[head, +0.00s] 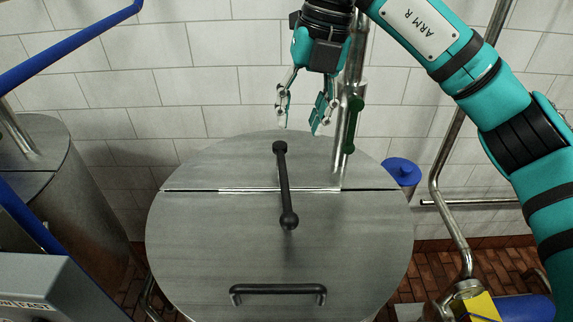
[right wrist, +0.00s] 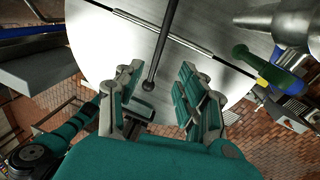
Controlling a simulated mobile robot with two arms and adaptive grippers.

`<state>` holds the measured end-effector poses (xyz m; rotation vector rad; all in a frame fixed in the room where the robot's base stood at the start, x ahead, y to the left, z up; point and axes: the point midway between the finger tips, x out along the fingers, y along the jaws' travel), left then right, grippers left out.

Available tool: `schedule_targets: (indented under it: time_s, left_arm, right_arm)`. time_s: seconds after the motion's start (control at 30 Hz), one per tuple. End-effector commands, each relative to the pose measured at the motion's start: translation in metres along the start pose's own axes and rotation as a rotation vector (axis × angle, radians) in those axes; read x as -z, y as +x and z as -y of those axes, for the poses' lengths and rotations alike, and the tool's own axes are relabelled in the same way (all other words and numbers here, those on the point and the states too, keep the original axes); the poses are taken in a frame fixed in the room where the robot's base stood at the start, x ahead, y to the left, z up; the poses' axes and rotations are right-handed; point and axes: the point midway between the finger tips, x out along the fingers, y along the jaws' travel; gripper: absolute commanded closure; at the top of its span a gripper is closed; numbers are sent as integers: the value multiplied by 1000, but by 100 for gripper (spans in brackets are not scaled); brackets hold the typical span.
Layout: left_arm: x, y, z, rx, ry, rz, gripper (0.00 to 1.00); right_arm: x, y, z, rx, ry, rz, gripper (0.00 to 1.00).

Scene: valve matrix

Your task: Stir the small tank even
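The small tank is probably the round steel tank whose lid (head: 220,240) fills the middle of the head view; its lid is split by a seam. A dark crank-like bar (head: 284,185) with a knob at each end lies across the seam. It also shows in the right wrist view (right wrist: 163,45), its near end appearing between my fingers. My right gripper (head: 301,113) is open and empty, pointing down above the lid's back edge near the bar's far knob. It fills the lower right wrist view (right wrist: 162,92). My left gripper is not in view.
A steel pipe with a green handle (head: 351,125) rises just right of my right gripper. A black grab handle (head: 278,290) sits on the lid's front. A blue-topped object (head: 402,170) stands right, another steel tank (head: 75,210) left. A grey control box (head: 55,290) is front left.

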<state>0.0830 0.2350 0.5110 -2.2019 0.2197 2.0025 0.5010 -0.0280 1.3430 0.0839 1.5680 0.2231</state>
Motion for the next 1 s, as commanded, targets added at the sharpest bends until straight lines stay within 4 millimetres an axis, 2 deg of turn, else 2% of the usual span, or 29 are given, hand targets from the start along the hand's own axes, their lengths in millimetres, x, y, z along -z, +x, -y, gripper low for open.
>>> schedule_targets:
  time_s: [0.3, 0.5, 0.7, 1.0]
  left_arm:
    - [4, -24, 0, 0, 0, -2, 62]
    - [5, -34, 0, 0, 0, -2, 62]
    - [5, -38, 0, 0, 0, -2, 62]
    - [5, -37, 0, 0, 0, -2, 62]
  right_arm:
    - [1, 68, 0, -1, 1, -6, 62]
    - [0, 101, 0, -1, 2, -3, 62]
    - [0, 117, 0, -1, 1, 0, 62]
    - [0, 120, 0, -1, 1, 0, 63]
